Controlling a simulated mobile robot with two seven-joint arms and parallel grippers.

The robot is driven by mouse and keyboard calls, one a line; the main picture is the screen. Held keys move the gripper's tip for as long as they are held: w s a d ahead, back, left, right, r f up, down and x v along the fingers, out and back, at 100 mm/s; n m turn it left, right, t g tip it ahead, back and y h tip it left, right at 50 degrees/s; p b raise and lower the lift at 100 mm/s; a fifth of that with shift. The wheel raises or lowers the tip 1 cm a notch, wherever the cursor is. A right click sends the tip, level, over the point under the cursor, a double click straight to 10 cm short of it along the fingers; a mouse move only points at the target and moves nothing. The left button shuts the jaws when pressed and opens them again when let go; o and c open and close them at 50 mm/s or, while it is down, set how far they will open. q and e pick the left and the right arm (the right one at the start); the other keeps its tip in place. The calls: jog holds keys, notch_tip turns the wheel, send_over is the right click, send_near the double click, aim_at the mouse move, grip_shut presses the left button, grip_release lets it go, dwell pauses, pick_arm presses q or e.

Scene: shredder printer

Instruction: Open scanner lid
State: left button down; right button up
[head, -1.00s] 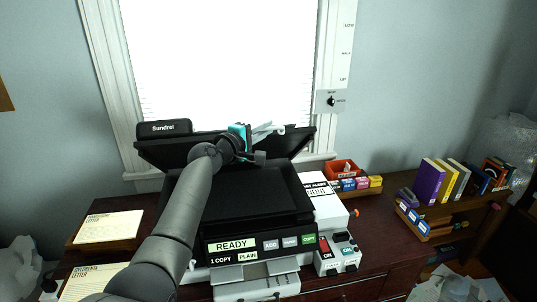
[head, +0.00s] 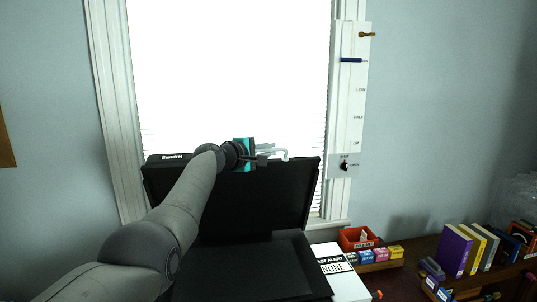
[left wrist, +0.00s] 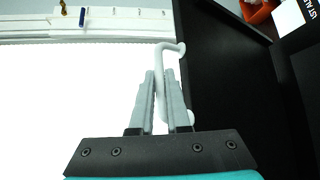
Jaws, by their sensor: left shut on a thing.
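The black scanner lid (head: 245,200) stands steeply raised in front of the window, over the dark scanner bed (head: 262,268). A pale hooked handle (head: 284,154) sits at the lid's upper edge. My left gripper (head: 268,153), with a teal band, is shut on this handle. In the left wrist view the fingers (left wrist: 160,85) close around the handle (left wrist: 166,47), with the lid (left wrist: 212,60) to their right. My arm hides part of the lid. My right gripper is not in view.
A white box (head: 343,272) stands right of the scanner. An orange bin (head: 357,238) and several small coloured boxes sit behind it. Upright books (head: 454,250) stand farther right. The bright window (head: 225,70) and a white wall panel (head: 350,100) are behind.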

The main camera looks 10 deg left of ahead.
pick_arm(q)
jog(key=shift+w+a+r, duration=0.1)
jog(key=shift+w+r, duration=0.05)
jog(key=shift+w, duration=0.1)
jog(key=c, duration=1.1)
grip_release()
jog(key=shift+o, duration=0.2)
jog(key=shift+s, duration=0.1)
jog(key=shift+s+a+p, duration=0.3)
jog(key=shift+s+a, duration=0.1)
jog(key=b+v, duration=0.1)
jog(key=v, duration=1.3)
